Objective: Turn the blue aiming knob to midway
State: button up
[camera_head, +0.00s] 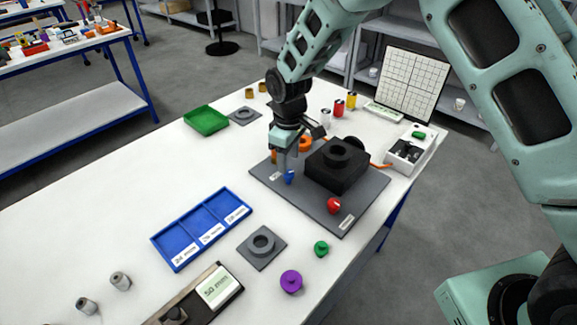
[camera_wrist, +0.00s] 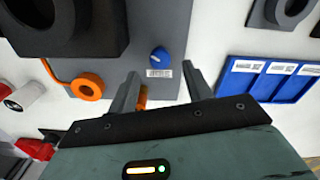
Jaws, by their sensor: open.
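The blue aiming knob (camera_head: 289,177) sits near the left edge of the dark grey base plate (camera_head: 312,203), beside a small white label. In the wrist view the blue knob (camera_wrist: 160,56) has a pale mark on its top, toward the upper left; its exact setting is too small to read. My gripper (camera_head: 285,163) hangs over the plate at the knob, fingers pointing down. In the wrist view my open gripper (camera_wrist: 160,78) has a finger on either side of the knob's line, with the knob just beyond the tips. Nothing is held between the fingers.
A black block with a ring (camera_head: 338,165) stands right of the knob. A red knob (camera_head: 334,205) is at the plate's front. An orange ring (camera_wrist: 88,86) lies near my left finger. A blue tray (camera_head: 202,229) stands to the left, with clear white table between.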

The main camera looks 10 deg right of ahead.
aim_at(289, 177)
jog(key=shift+f+p, duration=0.4)
jog(key=shift+f, duration=2.05)
jog(key=c, duration=1)
